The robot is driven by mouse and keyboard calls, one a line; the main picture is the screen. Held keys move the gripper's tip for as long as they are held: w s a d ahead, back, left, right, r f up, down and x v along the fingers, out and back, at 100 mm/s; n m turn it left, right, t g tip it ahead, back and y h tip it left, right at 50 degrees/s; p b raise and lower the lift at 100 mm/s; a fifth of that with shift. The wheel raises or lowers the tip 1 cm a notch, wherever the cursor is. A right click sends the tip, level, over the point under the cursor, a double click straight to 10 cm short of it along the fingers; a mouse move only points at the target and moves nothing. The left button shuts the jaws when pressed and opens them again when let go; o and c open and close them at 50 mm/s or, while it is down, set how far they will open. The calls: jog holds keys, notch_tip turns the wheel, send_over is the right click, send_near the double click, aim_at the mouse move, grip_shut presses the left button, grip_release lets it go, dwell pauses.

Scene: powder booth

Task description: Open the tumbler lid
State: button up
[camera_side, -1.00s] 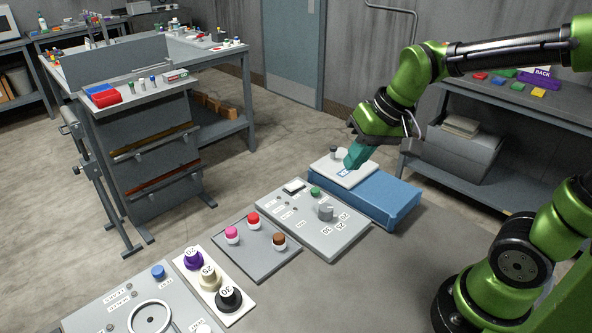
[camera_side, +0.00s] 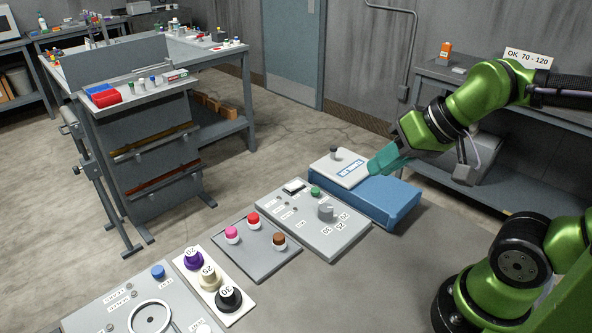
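The tumbler appears to be the blue box (camera_side: 385,203) at the back of the bench, with a pale grey lid plate (camera_side: 335,168) on its left part. The lid lies flat and carries a small dark knob (camera_side: 333,153) and a blue-edged label (camera_side: 350,170). My gripper (camera_side: 376,168) has teal fingers and reaches in from the right, just at the right edge of the lid. I cannot tell whether it touches the lid or is above it. The gap between its fingers does not show.
In front of the box is a grey control panel (camera_side: 300,228) with a dial (camera_side: 325,213) and a green button (camera_side: 315,192). A tray (camera_side: 262,262) holds pink, red and brown capped jars. A white strip (camera_side: 235,302) holds numbered knobs. Bare bench lies to the right.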

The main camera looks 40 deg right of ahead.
jog(key=o, duration=0.5)
jog(key=w, duration=0.1)
jog(key=d, duration=0.1)
jog(key=w+f+g, duration=0.1)
jog(key=shift+w+d+m, duration=0.25)
jog(key=shift+w+m, duration=0.05)
jog(key=shift+w, duration=0.05)
jog(key=shift+c, duration=0.2)
jog(key=shift+o, duration=0.2)
jog(key=w+d+r+m+g, duration=0.1)
jog(key=w+d+g, duration=0.1)
jog(key=w+d, duration=0.3)
jog(key=w, duration=0.3)
jog(key=shift+w+h, duration=0.3)
jog(key=shift+h, duration=0.1)
jog(key=m+g+h, duration=0.1)
jog(key=m+g, duration=0.2)
jog(key=g, duration=0.1)
send_over(334, 147)
jog(key=shift+f, duration=0.8)
notch_tip(334, 147, down, 16)
jog(key=shift+r, duration=0.15)
jog(key=shift+c, duration=0.5)
jog(key=shift+w, duration=0.1)
grip_shut()
